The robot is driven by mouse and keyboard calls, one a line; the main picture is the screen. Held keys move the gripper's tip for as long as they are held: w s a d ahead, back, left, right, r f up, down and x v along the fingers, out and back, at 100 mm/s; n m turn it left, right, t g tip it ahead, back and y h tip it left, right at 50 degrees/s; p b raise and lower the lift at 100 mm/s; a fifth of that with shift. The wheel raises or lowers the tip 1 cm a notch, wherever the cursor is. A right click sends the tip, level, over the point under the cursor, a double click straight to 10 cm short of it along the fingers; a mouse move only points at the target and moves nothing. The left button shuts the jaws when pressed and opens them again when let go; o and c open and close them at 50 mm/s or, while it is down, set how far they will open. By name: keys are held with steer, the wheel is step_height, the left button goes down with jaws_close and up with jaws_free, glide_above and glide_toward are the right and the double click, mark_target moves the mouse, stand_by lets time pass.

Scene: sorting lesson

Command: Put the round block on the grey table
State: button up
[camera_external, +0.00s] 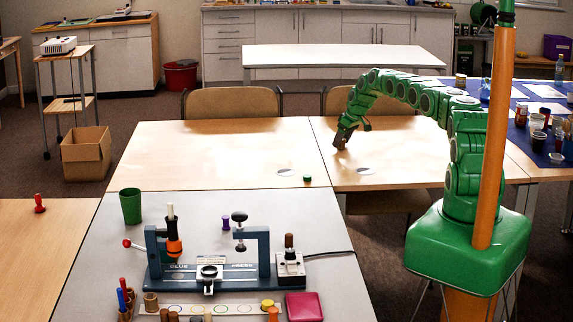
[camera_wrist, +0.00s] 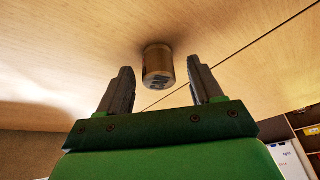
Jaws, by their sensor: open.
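A round block (camera_wrist: 158,66), a short wood-brown cylinder with a dark patch on its end, stands on the wooden table in the wrist view. It is between and slightly beyond the two fingertips of my gripper (camera_wrist: 158,88), with gaps on both sides. In the external view my gripper (camera_external: 342,139) points down at the right wooden table (camera_external: 420,165), near its far left. There it mostly hides the block. The jaws are open and empty. The grey table (camera_external: 330,222) is in the foreground, with a glue press on it.
The glue press (camera_external: 210,262), a green cup (camera_external: 130,206), a red box (camera_external: 303,306) and several small pieces take up much of the grey table. Pale discs (camera_external: 287,172) lie on the wooden tables. Chairs stand behind.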

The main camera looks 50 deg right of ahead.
mark_target(344, 140)
steer(key=shift+f, duration=0.1)
steer(key=c, duration=1.2)
steer(key=shift+w+r, duration=0.1)
steer(key=shift+r, duration=1.4)
steer(key=shift+s+a+r, duration=0.35)
steer(key=shift+s+r, duration=0.4)
steer(key=shift+r, duration=0.1)
steer(key=shift+s+a+r, duration=1.05)
steer(key=shift+s+r, duration=0.3)
steer(key=shift+s, duration=0.45)
steer(key=shift+s+a+r, duration=1)
steer(key=shift+s+r, duration=0.4)
steer(key=shift+s, duration=0.4)
steer(key=shift+s+a+r, duration=1.05)
steer(key=shift+s+r, duration=0.3)
steer(key=shift+s, duration=0.45)
